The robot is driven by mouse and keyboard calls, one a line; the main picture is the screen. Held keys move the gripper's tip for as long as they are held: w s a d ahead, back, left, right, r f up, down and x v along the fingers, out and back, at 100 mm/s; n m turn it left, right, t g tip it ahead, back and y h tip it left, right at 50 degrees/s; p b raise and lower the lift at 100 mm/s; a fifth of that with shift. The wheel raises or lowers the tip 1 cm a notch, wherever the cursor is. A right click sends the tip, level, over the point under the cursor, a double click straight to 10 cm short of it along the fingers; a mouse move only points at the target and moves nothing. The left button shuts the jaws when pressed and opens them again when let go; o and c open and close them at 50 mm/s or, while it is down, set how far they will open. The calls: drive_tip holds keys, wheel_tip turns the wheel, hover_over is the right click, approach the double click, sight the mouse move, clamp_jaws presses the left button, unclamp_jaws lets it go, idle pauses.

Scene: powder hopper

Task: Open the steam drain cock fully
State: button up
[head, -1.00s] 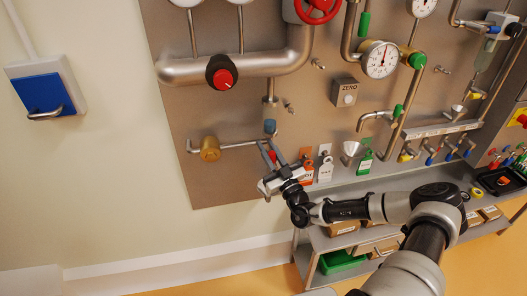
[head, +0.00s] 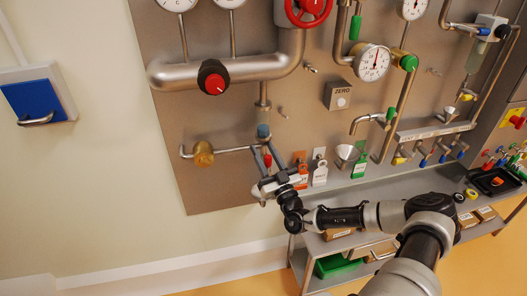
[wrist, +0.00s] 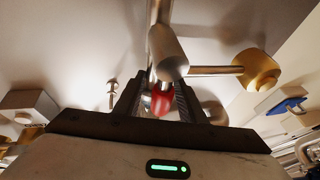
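The steam drain cock has a small red handle (head: 267,160), low on the panel below a vertical pipe with a blue-grey fitting (head: 263,131). In the wrist view the red handle (wrist: 162,102) shows between the two dark fingers, below a metal pipe body (wrist: 167,52). My gripper (head: 262,150) points up at the cock from below; in the wrist view its fingers (wrist: 158,98) stand apart on either side of the handle. A gap shows on the left of the handle; contact on the right cannot be told. The fingers partly hide the cock.
A brass fitting (head: 203,154) ends the side pipe on the left. Orange (head: 300,171), white (head: 320,172) and green (head: 361,165) tags hang just right of my gripper. A steel shelf (head: 400,183) lies below right.

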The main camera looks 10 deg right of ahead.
drive_tip(key=v, duration=1.7)
drive_tip(key=shift+s+b, duration=0.2)
drive_tip(key=shift+b, duration=0.15)
drive_tip(key=shift+d+r, duration=0.1)
